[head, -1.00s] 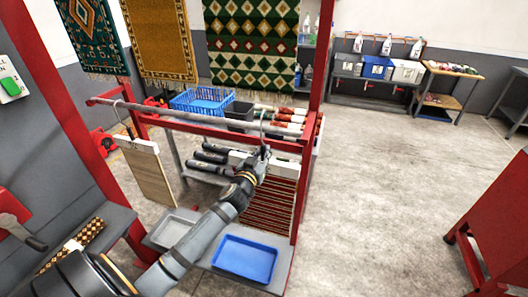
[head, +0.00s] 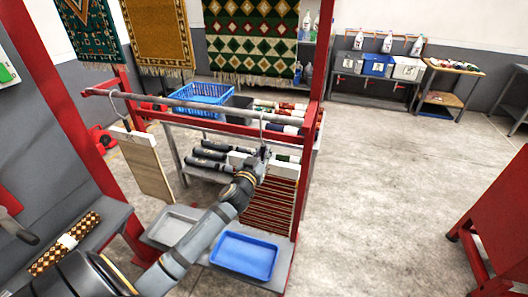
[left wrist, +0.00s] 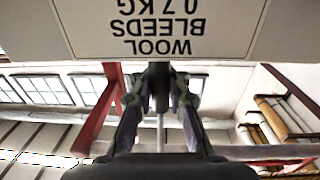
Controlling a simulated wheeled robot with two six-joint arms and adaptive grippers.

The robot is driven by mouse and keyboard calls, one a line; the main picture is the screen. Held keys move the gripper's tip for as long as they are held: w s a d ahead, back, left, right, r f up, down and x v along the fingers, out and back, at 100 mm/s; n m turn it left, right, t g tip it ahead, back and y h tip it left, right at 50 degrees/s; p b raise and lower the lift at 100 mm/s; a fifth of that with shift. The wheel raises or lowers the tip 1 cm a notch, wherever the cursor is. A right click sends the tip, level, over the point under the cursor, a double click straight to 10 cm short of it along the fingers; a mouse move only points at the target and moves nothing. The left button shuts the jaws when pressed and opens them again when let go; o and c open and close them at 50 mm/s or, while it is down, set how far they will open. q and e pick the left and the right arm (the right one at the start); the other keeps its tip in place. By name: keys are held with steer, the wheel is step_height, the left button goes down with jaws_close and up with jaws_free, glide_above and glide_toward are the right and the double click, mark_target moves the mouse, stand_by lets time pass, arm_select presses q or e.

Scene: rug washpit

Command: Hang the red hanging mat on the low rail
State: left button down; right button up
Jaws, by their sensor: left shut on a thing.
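The red striped mat (head: 268,208) hangs down from a pale header board (head: 284,169) with a wire hook (head: 262,128) above it. My left gripper (head: 262,155) is shut on the hanger just below the hook. The hook's top shows at the height of the grey low rail (head: 190,113); I cannot tell whether it bears on the rail. In the left wrist view, my gripper (left wrist: 160,95) is closed around the hanger's stem, and the header board (left wrist: 160,28) reads "WOOL BLEEDS 0.7 KG" upside down. My right gripper is not in view.
A beige board (head: 150,165) hangs from another hook at the rail's left part. Red posts (head: 312,110) flank the rail. A blue tray (head: 245,257) and a grey tray (head: 173,226) lie below. A blue basket (head: 204,97) stands behind.

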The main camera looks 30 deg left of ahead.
arm_select(q)
steer(key=shift+r, duration=0.1)
steer(key=c, duration=1.3)
jaws_free()
steer(key=shift+o, duration=0.5)
steer(key=shift+s, duration=0.1)
steer(key=s+d, duration=0.2)
steer(key=s, duration=0.9)
steer(key=shift+s+d, duration=0.15)
steer(key=shift+s, duration=0.15)
